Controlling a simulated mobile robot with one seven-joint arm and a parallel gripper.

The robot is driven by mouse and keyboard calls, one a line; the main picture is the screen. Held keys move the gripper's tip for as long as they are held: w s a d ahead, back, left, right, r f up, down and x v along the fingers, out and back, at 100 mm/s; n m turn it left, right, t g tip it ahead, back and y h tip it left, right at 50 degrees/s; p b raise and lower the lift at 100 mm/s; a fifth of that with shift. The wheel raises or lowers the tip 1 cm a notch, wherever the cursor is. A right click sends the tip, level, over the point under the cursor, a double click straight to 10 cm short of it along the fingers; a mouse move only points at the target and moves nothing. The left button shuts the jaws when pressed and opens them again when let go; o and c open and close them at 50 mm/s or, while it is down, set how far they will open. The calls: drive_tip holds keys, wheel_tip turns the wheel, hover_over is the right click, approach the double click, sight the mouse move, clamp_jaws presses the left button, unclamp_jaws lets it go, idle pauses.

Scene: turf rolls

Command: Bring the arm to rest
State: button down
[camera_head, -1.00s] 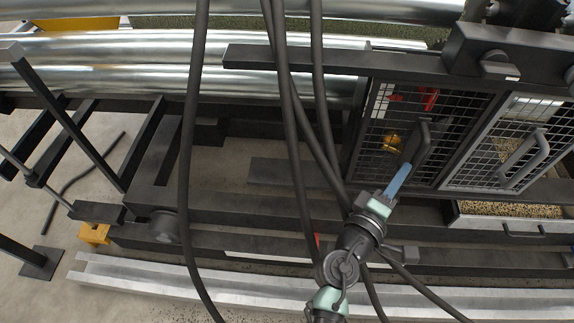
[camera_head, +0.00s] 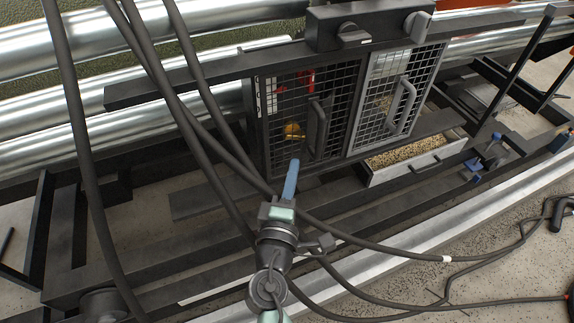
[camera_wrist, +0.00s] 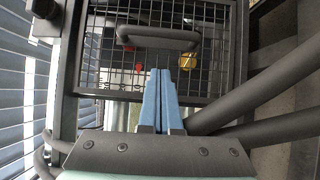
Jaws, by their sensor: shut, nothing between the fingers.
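My gripper (camera_head: 291,180) is in the middle of the head view, with its blue fingers pointing up toward the dark mesh door (camera_head: 338,140). In the wrist view the two blue fingers (camera_wrist: 159,90) lie together with nothing between them. They overlap the lower part of the dark mesh door (camera_wrist: 112,62) and its handle (camera_wrist: 162,55) stands just beyond the tips. Whether the fingers touch the door cannot be told. My arm runs down to the bottom edge of the head view.
A grey mesh door (camera_head: 421,88) stands right of the dark one. Below it is a tray of grain-like pellets (camera_head: 417,163). Silver rollers (camera_head: 60,137) lie at left. Thick black cables cross near my arm. A yellow part (camera_wrist: 188,62) and red parts sit behind the mesh.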

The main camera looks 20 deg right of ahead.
drive_tip(key=v, duration=0.7)
drive_tip(key=shift+d, duration=0.15)
drive_tip(key=shift+s+f, duration=0.1)
drive_tip(key=w+a+r+m+t+y, duration=0.1)
drive_tip(key=w+a+r+m, duration=0.15)
drive_tip(key=r, duration=0.55)
drive_tip(key=w+a+r+m+t, duration=0.15)
drive_tip(key=r+m, duration=0.25)
drive_tip(key=r, duration=0.4)
drive_tip(key=w+a+r+m+t+y, duration=0.1)
drive_tip(key=w+r+m+t, duration=0.15)
drive_tip(key=r, duration=0.65)
drive_tip(key=s+a+r+m+t+y, duration=0.1)
drive_tip(key=s+a+r+t+y, duration=0.15)
drive_tip(key=r, duration=0.55)
drive_tip(key=s+a+r+m+t+y, duration=0.15)
drive_tip(key=s+r, duration=0.25)
drive_tip(key=r, duration=0.5)
drive_tip(key=s+a+r+t+y, duration=0.3)
drive_tip(key=r, duration=0.5)
wheel_tip(320, 180, up, 22)
drive_tip(key=s+y+p, duration=0.1)
drive_tip(key=p, duration=2)
drive_tip(key=shift+a, duration=0.3)
drive_tip(key=c, duration=1.6)
unclamp_jaws()
